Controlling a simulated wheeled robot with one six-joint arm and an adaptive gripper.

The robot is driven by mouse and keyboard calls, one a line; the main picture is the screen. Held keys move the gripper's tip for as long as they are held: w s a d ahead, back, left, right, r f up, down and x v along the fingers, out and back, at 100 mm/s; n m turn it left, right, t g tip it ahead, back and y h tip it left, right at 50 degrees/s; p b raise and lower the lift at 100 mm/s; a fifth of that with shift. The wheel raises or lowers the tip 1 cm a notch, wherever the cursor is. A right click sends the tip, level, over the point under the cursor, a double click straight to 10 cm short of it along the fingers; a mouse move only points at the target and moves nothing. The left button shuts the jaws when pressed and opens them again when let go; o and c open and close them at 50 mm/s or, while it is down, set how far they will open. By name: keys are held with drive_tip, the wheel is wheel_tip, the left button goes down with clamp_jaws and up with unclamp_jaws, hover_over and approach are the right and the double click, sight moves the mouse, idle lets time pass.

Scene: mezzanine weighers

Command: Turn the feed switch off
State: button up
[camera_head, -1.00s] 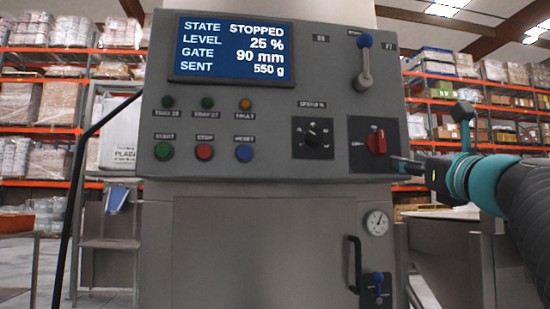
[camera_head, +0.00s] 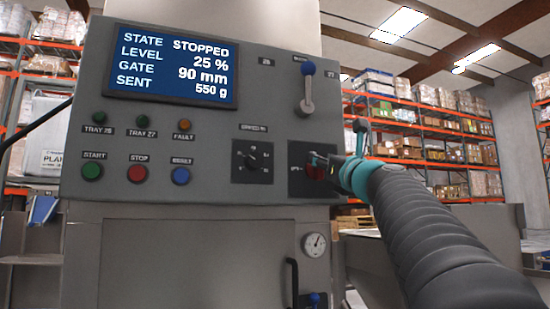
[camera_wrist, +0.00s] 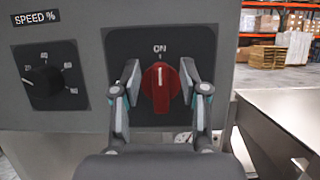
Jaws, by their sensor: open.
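The feed switch is a red rotary knob (camera_wrist: 160,88) on a dark square plate (camera_wrist: 178,50) on the grey panel. In the wrist view its white mark points up at the label ON. My gripper (camera_wrist: 160,76) is open, with one finger on each side of the knob; I cannot tell whether they touch it. In the head view my gripper (camera_head: 322,160) is at the panel and partly covers the red knob (camera_head: 315,172).
The black speed dial (camera_head: 252,156) is left of the switch. A blue-knobbed lever (camera_head: 308,90) is above it. Green, red and blue buttons (camera_head: 138,173) line the lower left. The screen (camera_head: 172,66) reads STOPPED, level 25 %, gate 90 mm, sent 550 g.

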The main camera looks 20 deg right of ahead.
drive_tip(key=shift+x, duration=0.8)
clamp_jaws()
